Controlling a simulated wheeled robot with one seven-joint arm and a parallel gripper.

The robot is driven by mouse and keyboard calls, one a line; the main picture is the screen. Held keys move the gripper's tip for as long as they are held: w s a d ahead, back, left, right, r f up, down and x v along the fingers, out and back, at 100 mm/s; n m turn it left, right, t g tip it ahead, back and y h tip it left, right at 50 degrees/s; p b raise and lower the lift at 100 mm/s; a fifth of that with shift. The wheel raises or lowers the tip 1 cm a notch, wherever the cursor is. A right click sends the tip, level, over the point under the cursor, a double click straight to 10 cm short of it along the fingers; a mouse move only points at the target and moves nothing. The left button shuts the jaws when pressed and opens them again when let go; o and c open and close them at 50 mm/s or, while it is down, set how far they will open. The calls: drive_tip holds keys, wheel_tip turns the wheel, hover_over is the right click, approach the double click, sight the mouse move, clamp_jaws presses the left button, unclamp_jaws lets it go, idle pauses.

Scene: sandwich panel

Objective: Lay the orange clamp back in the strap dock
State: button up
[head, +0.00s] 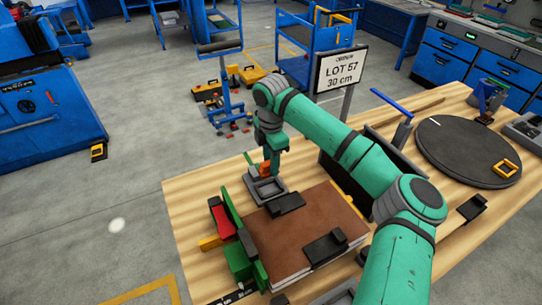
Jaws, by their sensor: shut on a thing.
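My gripper (268,168) points down at the far left part of the wooden bench, at the end of my green arm. It is shut on a small orange piece, which looks like the orange clamp (263,171); the fingers hide part of it. Right below is a small grey open tray (268,194), perhaps the strap dock, since no label shows. The clamp is over or at the tray's back edge; I cannot tell whether it touches. Another yellow-orange frame-shaped piece (505,168) lies on the round dark turntable (455,148) at the right.
A brown-topped panel stack (305,228) with black blocks (325,247) lies in front of the tray. Green and red clamping parts (221,222) stand at its left. A "LOT 57 30 cm" sign (340,70) stands behind. My arm covers the bench middle.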

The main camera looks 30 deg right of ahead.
drive_tip(key=shift+f, duration=4.15)
drive_tip(key=o, duration=1.2)
drive_tip(key=shift+c, duration=0.2)
wheel_tip(320, 180, up, 11)
drive_tip(key=shift+f, duration=0.1)
